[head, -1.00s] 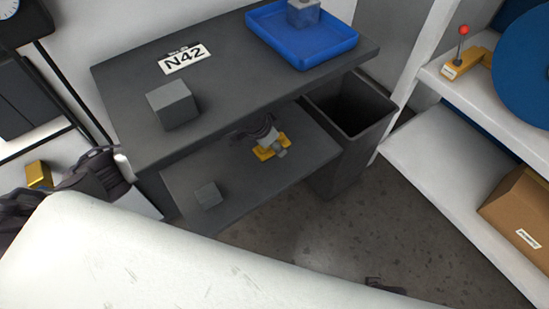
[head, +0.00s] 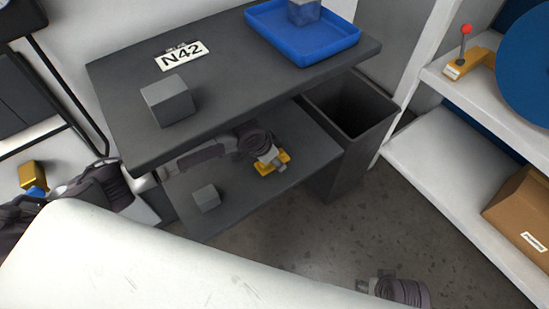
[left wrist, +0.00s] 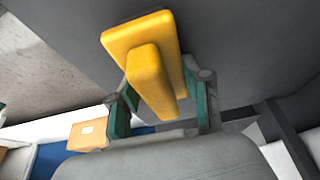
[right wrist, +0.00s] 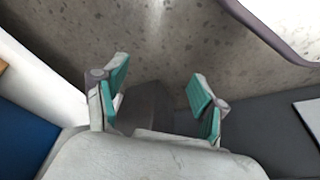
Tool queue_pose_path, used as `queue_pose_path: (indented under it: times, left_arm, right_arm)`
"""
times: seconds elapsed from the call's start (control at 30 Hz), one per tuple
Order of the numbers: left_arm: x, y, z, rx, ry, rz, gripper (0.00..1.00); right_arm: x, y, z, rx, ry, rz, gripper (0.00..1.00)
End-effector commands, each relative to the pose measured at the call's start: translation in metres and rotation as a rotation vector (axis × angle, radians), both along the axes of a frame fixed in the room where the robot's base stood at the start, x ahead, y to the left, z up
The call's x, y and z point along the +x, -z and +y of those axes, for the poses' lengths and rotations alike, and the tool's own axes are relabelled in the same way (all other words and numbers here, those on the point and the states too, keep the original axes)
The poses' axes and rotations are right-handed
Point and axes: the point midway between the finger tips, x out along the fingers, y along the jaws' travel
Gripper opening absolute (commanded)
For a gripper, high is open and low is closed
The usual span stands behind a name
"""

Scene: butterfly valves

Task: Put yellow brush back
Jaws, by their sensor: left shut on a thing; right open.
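The yellow brush (head: 270,163) is at the lower grey shelf of the dark table, near that shelf's right part. In the left wrist view the brush (left wrist: 140,40) shows a flat plate with a raised bar. My left gripper (left wrist: 158,108) is shut on the bar, with a teal pad on each side. In the head view my left arm reaches under the tabletop to the left gripper (head: 268,154). I cannot tell whether the brush touches the shelf. My right gripper (right wrist: 158,95) is open and empty above the floor; it also shows low in the head view (head: 372,284).
A grey cube (head: 167,101) and a blue tray (head: 305,45) are on the tabletop. A smaller grey cube (head: 206,198) is on the lower shelf. A dark bin (head: 350,110) stands right of the table. White shelves (head: 450,160) are at right; a yellow object (head: 31,174) is at far left.

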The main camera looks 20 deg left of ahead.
Motion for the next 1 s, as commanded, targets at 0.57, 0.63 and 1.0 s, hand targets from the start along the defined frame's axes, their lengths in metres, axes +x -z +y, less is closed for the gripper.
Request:
queue_pose_path:
  times: [0.57,0.63,1.0]
  left_arm:
    - [-0.001,-0.005,0.000,0.000,0.000,0.000,0.74]
    - [-0.003,-0.012,0.002,-0.001,0.000,0.001,0.74]
    - [-0.019,-0.061,0.015,0.000,0.000,0.000,0.74]
  right_arm:
    - [0.001,-0.002,0.001,0.001,0.000,-0.003,0.70]
    - [-0.001,0.007,0.000,0.000,-0.001,0.003,0.70]
    - [-0.018,0.062,-0.002,-0.003,-0.006,0.037,0.70]
